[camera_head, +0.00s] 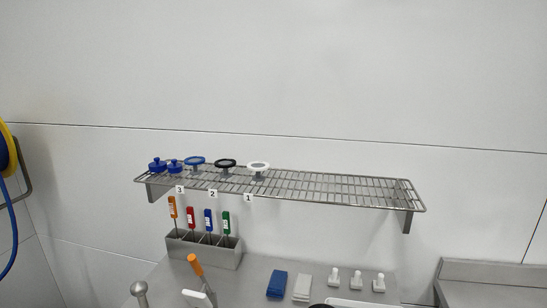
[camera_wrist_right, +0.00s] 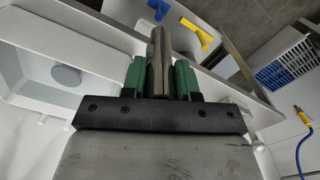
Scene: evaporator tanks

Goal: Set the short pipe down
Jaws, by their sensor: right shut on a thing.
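The short pipe (camera_wrist_right: 158,45), a grey metal cylinder, stands out between the two green fingers of my right gripper (camera_wrist_right: 159,70) in the right wrist view. The fingers are shut on it, one on each side. The near part of the pipe is hidden between the fingers and behind the dark palm. The far end lies over the edge of a light metal rim, and I cannot tell whether it touches. Neither gripper shows in the head view, and my left gripper is not in view.
The wire shelf (camera_head: 330,189) holds blue, black and white-topped parts at its left; its right half is clear. Below are a tool holder (camera_head: 205,250), a blue block (camera_head: 277,284) and white fittings (camera_head: 356,280).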

